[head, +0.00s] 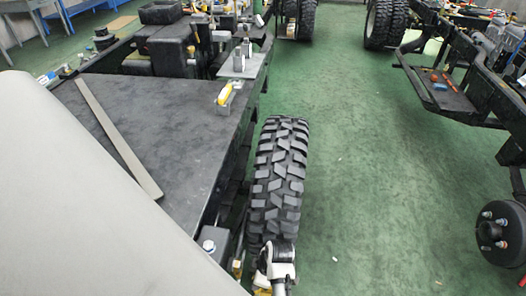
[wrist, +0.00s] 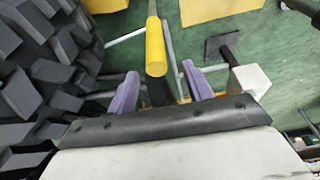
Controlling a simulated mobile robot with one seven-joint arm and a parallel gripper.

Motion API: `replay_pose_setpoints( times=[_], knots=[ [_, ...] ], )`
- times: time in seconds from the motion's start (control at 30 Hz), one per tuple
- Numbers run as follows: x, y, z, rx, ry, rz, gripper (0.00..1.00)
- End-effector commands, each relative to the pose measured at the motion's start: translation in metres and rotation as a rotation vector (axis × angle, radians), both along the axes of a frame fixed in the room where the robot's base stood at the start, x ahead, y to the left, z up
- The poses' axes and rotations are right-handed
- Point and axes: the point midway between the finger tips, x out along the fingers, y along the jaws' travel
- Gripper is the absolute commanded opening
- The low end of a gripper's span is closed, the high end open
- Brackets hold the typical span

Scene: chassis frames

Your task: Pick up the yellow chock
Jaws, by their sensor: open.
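My gripper (wrist: 160,70) shows in the wrist view as two purple fingers, spread apart. A yellow cylindrical piece (wrist: 155,50) shows in the gap between them, with a thin rod beyond its far end. I see no finger touching it, and its depth is hard to judge. A broad flat yellow block (wrist: 215,8) is cut off by the top edge of the wrist view, and another yellow piece (wrist: 104,5) lies to its left. I cannot tell which of these yellow things is the chock.
A big knobbly tyre (head: 280,180) stands beside the black chassis deck (head: 170,120); the tyre (wrist: 40,80) fills the left of the wrist view. A yellow-topped item (head: 224,95) sits on the deck's edge. Green floor (head: 360,160) is open to the right, before another chassis.

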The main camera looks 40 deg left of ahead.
Motion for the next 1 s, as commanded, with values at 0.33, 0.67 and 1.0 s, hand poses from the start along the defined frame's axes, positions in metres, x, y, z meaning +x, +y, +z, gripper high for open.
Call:
replay_pose_setpoints(
  times=[0.33, 0.67, 1.0],
  knots=[
    [-0.002, 0.009, -0.043, -0.002, 0.001, 0.002, 0.51],
    [-0.003, 0.011, -0.051, 0.0, -0.001, 0.0, 0.51],
    [-0.003, 0.011, -0.051, 0.0, -0.001, -0.001, 0.07]
  ],
)
